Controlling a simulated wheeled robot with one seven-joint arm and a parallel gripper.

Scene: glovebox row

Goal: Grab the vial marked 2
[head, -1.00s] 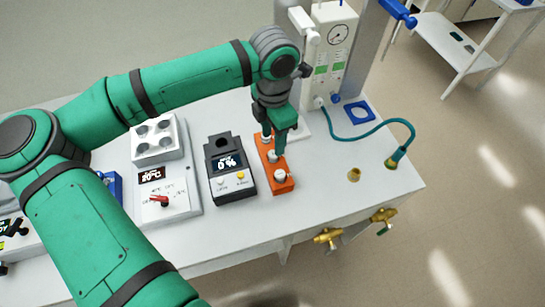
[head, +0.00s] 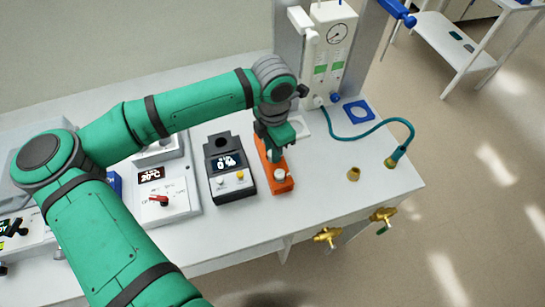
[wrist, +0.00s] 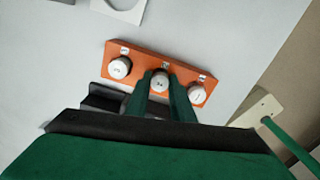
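The orange rack (wrist: 138,62) holds three white-capped vials in a row, and it also shows in the head view (head: 280,187). In the wrist view the middle vial (wrist: 160,82) stands between the two green fingers of my gripper (wrist: 160,76), one on each side of its cap. The fingers look open around it; a firm grip does not show. The left vial (wrist: 120,67) and right vial (wrist: 196,94) are outside the fingers. The marks by the vials are too small to read surely. In the head view my gripper (head: 275,156) hides the middle of the rack.
A black device with a display (head: 229,170) stands close left of the rack. Beyond it is a white unit with a red knob (head: 164,200). A gauge panel (head: 335,45) stands behind, with a teal hose (head: 375,131) to its right.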

